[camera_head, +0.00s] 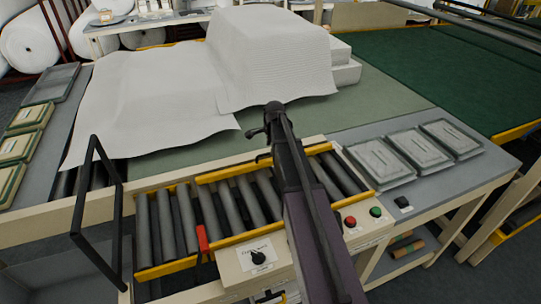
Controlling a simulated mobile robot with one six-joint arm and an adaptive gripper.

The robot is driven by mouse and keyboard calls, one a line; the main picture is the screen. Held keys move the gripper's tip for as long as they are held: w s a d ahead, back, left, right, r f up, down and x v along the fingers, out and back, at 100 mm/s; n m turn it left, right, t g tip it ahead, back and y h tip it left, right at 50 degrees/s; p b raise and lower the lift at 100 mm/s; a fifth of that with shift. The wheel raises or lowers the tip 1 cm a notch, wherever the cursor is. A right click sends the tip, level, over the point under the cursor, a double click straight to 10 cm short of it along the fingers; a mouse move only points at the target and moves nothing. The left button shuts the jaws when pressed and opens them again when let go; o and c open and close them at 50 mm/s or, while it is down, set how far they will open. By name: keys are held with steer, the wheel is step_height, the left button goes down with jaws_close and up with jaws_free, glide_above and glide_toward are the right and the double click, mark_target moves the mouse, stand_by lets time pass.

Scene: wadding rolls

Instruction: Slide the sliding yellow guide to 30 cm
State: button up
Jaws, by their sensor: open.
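A yellow guide bar (230,172) lies along the far side of the roller bed (215,215), its right part behind my arm. I cannot read a scale or its distance in centimetres. A second yellow rail (165,268) runs along the near side, with a red lever or clamp (202,241) on it. My dark arm reaches from the bottom of the picture over the rollers. My gripper (262,127) is at its far end, above the far edge of the roller bed, with no visible hold on the guide. Its fingers are small and hard to make out; it is open.
White wadding (150,95) is draped over the green table behind the rollers. A control box (255,258) with a black knob, plus red and green buttons (350,221), sits in front. Grey trays (380,163) lie at right. A black upright frame (78,215) stands at left.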

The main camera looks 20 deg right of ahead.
mark_target(269, 159)
steer(key=shift+w+f+b, duration=0.25)
steer(key=shift+f+b, duration=0.75)
steer(key=shift+f, duration=0.3)
steer(key=shift+c, duration=0.2)
jaws_close()
steer(key=shift+w, duration=0.1)
